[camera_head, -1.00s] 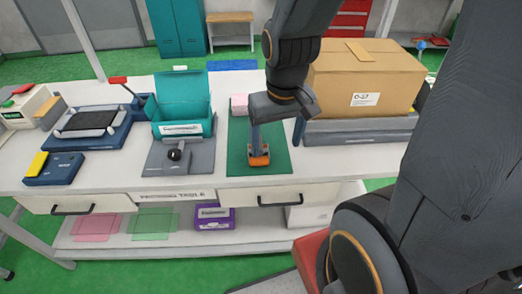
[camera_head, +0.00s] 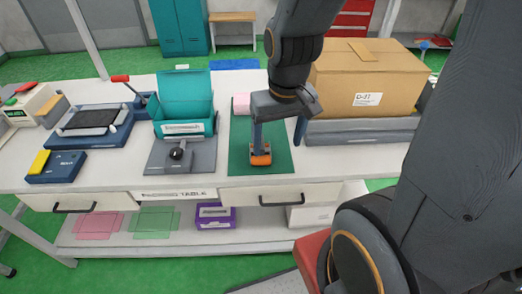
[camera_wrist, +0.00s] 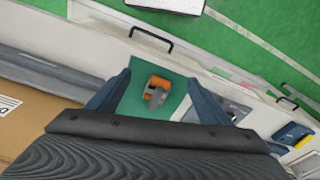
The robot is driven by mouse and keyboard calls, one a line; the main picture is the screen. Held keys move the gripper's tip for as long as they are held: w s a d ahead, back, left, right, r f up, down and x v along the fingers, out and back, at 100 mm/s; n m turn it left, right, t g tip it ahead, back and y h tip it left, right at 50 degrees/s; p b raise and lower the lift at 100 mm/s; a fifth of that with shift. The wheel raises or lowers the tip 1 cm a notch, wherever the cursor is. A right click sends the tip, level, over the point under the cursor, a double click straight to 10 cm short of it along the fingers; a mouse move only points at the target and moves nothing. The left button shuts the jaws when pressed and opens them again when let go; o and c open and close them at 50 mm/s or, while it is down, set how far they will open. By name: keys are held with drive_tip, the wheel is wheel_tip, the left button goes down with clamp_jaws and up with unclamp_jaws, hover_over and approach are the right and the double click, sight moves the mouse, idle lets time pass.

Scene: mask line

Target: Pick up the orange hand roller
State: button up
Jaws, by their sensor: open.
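The orange hand roller (camera_head: 260,155) lies on the green mat (camera_head: 243,167) near the front edge of the table. In the wrist view the roller (camera_wrist: 157,86) shows an orange body and a grey part, with green mat around it. My gripper (camera_head: 279,132) is above the mat, with one blue finger in front of or beside the roller in the head view. In the wrist view my gripper (camera_wrist: 157,88) is open, its blue fingers on either side of the roller with gaps between. I cannot tell its exact height above the roller.
A cardboard box (camera_head: 368,82) on a grey base (camera_head: 360,131) stands right of the mat. A pink block (camera_head: 241,103) sits at the mat's back left.

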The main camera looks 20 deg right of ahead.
sight(263, 143)
drive_tip(key=w+f+m+b, duration=0.1)
drive_tip(key=w+f+b, duration=0.1)
drive_tip(key=w, duration=0.2)
drive_tip(key=w+d+f+m+y+b, duration=0.1)
drive_tip(key=w+b, duration=0.2)
drive_tip(key=w, duration=0.1)
drive_tip(key=w+f+m+y+b, duration=0.1)
drive_tip(key=w+f+b, duration=0.1)
drive_tip(key=w, duration=0.1)
drive_tip(key=shift+w+d+f+g+b, duration=0.3)
drive_tip(key=shift+w+g+b, duration=0.05)
drive_tip(key=shift+w+g, duration=0.05)
drive_tip(key=shift+s+a+f+p, duration=0.1)
drive_tip(key=shift+a+f+p, duration=0.15)
drive_tip(key=shift+f, duration=1)
drive_tip(key=shift+s+a+f+p, duration=0.1)
drive_tip(key=shift+a+f, duration=0.25)
drive_tip(key=shift+f, duration=0.85)
drive_tip(key=shift+s+a+f+p, duration=0.1)
drive_tip(key=shift+a+f+p, duration=0.15)
drive_tip(key=shift+f, duration=1)
drive_tip(key=shift+w, duration=0.1)
drive_tip(key=c, duration=1.2)
wheel_tip(263, 143, up, 10)
drive_tip(key=shift+r+b, duration=0.1)
drive_tip(key=shift+b, duration=0.25)
drive_tip(key=shift+c, duration=0.2)
